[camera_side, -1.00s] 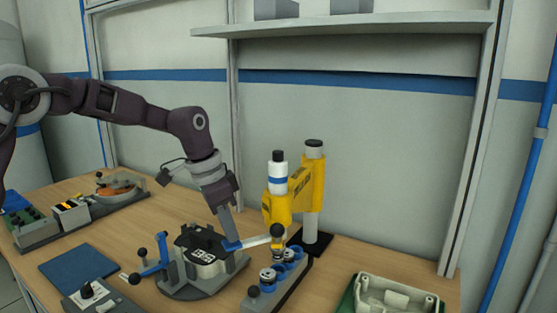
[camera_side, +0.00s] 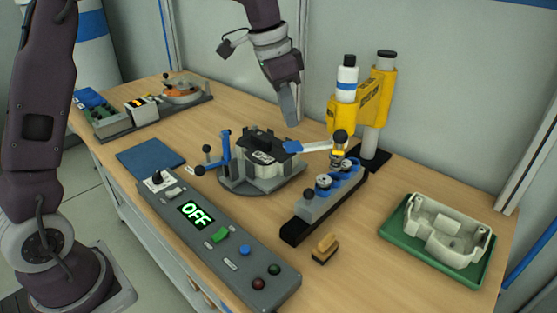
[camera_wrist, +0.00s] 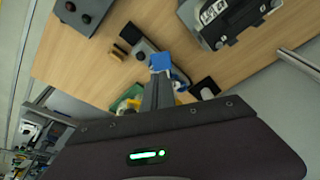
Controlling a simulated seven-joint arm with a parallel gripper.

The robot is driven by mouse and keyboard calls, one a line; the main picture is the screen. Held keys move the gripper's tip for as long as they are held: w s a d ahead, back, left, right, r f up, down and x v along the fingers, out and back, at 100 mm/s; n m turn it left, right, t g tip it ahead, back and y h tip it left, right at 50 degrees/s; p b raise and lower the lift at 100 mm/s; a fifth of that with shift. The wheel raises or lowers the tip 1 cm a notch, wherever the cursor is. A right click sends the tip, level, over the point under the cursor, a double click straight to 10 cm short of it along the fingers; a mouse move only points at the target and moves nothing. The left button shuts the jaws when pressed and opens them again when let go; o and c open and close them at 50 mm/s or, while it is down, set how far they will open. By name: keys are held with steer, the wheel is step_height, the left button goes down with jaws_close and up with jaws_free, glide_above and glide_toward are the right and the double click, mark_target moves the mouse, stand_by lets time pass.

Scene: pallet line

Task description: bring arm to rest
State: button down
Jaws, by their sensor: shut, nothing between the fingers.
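My gripper (camera_side: 288,108) is shut and empty. In the side view it hangs above the round fixture (camera_side: 235,188), which holds a black and white part (camera_side: 268,150), and it is clear of both. In the wrist view the shut fingers (camera_wrist: 160,80) point toward the bench, and the black and white part (camera_wrist: 225,18) shows at the top right. My arm reaches in from the top of the side view, its upper links cut off by the frame edge.
A yellow press (camera_side: 365,100) stands behind a grey rack (camera_side: 318,208). A control box (camera_side: 232,258) reading OFF is in front. A green tray (camera_side: 400,245) with a pale housing (camera_side: 450,228) is at right. A blue mat (camera_side: 150,157) lies left. Air above the bench is open.

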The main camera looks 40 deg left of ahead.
steer(key=s+r+n+t+y, duration=0.15)
steer(key=s+r, duration=0.35)
steer(key=s, duration=0.6)
steer(key=s+a+f+n+t, duration=0.1)
steer(key=s+f+n, duration=0.1)
steer(key=s, duration=0.8)
steer(key=s+f+n, duration=0.2)
steer(key=s, duration=0.7)
steer(key=shift+s+a+n+t, duration=0.35)
steer(key=shift+s, duration=0.05)
